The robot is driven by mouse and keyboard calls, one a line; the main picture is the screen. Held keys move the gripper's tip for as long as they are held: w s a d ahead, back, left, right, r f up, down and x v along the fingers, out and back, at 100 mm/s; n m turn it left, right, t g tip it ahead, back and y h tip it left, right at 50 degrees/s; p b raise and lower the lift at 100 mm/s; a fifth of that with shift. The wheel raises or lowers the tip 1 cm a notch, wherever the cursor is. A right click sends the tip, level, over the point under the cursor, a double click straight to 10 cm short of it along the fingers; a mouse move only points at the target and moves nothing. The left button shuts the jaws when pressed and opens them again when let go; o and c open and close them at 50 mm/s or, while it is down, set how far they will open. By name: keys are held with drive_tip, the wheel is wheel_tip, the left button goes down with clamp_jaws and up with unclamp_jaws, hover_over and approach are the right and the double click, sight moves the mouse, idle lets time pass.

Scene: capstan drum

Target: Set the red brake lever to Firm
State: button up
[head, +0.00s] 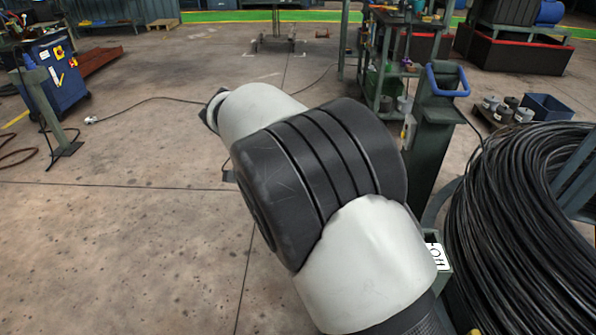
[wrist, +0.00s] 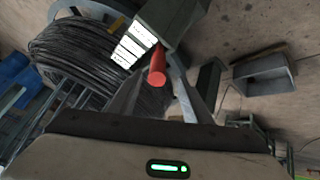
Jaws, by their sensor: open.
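The red brake lever (wrist: 157,70) shows in the wrist view as a short red rod with a rounded end, beside a dark green post (wrist: 172,18). White label plates (wrist: 132,44) sit on the post just left of the lever; their writing is too small to read. My gripper (wrist: 160,84) is open, with one grey finger on each side of the lever's end. I cannot tell whether a finger touches it. In the head view my arm hides the lever and the gripper; part of a white label (head: 434,256) shows at the arm's right edge.
A large coil of black cable (head: 520,220) stands close on the right, also at left in the wrist view (wrist: 85,55). A post with a blue handle (head: 447,80) rises behind my arm. A grey bin (wrist: 263,74) stands on the floor. Open floor (head: 110,240) lies left.

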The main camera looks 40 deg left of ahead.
drive_tip(key=v, duration=0.5)
drive_tip(key=shift+p, duration=0.35)
